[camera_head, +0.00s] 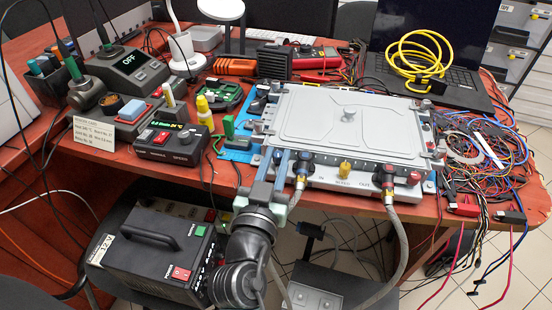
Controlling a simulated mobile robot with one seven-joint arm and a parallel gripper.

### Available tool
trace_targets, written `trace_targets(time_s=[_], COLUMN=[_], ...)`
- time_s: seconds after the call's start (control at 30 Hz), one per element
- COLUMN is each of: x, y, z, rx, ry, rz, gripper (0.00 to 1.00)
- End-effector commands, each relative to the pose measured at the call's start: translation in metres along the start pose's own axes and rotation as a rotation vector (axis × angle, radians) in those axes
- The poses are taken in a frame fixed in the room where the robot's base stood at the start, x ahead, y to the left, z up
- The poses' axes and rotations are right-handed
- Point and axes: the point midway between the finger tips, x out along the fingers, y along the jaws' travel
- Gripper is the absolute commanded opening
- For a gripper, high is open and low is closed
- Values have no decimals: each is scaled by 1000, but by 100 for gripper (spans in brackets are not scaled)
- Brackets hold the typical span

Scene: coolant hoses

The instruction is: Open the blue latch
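A silver lidded unit (350,125) sits at the table's front edge, with two hose connectors on its front face. My gripper (275,156) reaches up from below at the unit's front left corner, left of the left connector and well left of the blue part. Its two blue-grey fingers stand apart with a narrow gap, and nothing shows held between them.
Grey hoses (401,240) hang from the connectors in front of the table. A control box (172,143) and small bottles stand left of the unit. Tangled cables (490,160) cover the right side. A black power box (155,250) stands below at left.

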Motion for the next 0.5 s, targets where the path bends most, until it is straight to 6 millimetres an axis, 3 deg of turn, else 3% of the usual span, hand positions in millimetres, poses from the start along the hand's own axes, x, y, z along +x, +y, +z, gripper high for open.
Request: trace_targets(time_s=[0.5], x=[2], y=[-4], z=[6], rx=[-4], ry=[3], rz=[51], gripper=[0])
